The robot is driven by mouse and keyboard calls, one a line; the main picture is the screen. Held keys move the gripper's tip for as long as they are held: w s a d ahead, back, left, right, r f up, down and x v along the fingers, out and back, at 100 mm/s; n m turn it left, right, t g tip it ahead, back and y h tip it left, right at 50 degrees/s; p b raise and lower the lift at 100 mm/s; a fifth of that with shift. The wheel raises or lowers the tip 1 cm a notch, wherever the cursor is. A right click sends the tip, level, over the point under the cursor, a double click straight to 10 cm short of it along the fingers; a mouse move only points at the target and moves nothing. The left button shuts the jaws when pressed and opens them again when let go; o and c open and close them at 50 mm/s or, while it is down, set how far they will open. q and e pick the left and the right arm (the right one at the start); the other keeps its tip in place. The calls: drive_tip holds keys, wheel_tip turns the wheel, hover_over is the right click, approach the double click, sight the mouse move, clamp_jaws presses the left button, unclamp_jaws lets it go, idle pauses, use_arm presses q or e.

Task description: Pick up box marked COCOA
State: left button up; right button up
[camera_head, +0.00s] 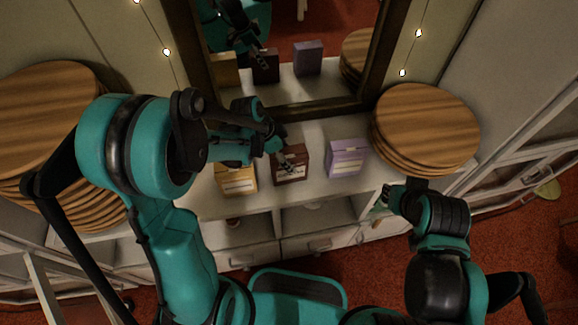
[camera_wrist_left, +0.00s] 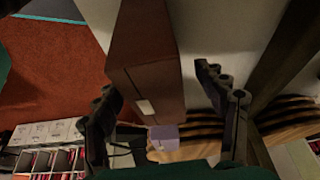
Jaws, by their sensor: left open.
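A brown box (camera_head: 291,172) stands on the white shelf top between two other boxes; its label is too small to read, so I cannot confirm COCOA. My left gripper (camera_head: 280,152) is open at the back and upper left of this box. In the left wrist view the brown box (camera_wrist_left: 147,62) is between the two spread fingers of the left gripper (camera_wrist_left: 160,84), with a gap on the right side. My right gripper (camera_head: 384,198) is near the shelf's front edge, small and partly hidden by its arm.
A yellow box (camera_head: 238,182) stands left of the brown one and a purple box (camera_head: 346,158) right of it. Stacked round wooden boards (camera_head: 425,125) sit at the right, and more (camera_head: 45,110) at the left. A framed mirror (camera_head: 300,108) stands behind the boxes.

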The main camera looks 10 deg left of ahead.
use_arm(q)
drive_tip(key=b+x, duration=0.2)
drive_tip(key=x, duration=0.3)
drive_tip(key=shift+s+d, duration=0.15)
drive_tip(key=shift+f+b, duration=0.25)
drive_tip(key=shift+b, duration=0.1)
idle(0.4)
drive_tip(key=c, duration=1.6)
